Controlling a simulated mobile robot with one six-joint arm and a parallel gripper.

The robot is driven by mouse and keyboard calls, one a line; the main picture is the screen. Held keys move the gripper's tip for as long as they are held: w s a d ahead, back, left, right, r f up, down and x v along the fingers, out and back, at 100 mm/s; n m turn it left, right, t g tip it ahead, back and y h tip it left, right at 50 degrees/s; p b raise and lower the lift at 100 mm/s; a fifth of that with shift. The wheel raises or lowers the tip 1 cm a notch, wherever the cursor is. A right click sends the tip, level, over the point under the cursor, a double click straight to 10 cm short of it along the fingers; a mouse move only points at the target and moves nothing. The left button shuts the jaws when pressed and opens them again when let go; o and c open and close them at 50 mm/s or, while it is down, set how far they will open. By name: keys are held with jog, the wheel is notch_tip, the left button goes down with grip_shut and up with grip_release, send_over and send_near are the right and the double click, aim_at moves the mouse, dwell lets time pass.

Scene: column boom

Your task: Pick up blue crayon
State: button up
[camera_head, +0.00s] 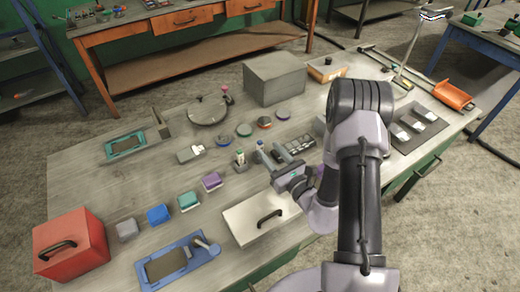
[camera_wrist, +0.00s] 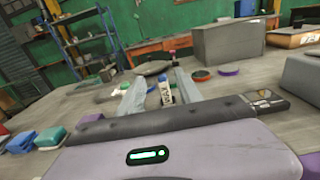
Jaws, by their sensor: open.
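A small upright piece with a blue top, which looks like the blue crayon (camera_head: 260,146), stands on the workbench just beyond my gripper (camera_head: 272,157) in the head view. In the wrist view, a blue and white labelled piece, apparently the same crayon (camera_wrist: 166,92), shows between the two grey fingers of my gripper (camera_wrist: 160,78). The fingers are apart, one on each side of it in the picture. I cannot tell whether either finger touches it. Its lower end is hidden behind the gripper body.
A green-topped upright piece (camera_head: 240,157) stands close to the left. Round coloured discs (camera_head: 244,130) lie behind. A white lidded case (camera_head: 262,215) is in front, and a grey box (camera_head: 274,78) stands farther back.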

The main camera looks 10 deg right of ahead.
aim_at(258, 141)
jog(key=x, duration=0.3)
jog(key=f+b+x, duration=0.1)
jog(key=x, duration=0.4)
jog(key=shift+w+a+f, duration=0.1)
jog(key=shift+w+f, duration=0.2)
jog(key=shift+w, duration=0.1)
jog(key=shift+w+a, duration=0.1)
jog(key=shift+w, duration=0.35)
jog(key=shift+r, duration=0.1)
grip_shut()
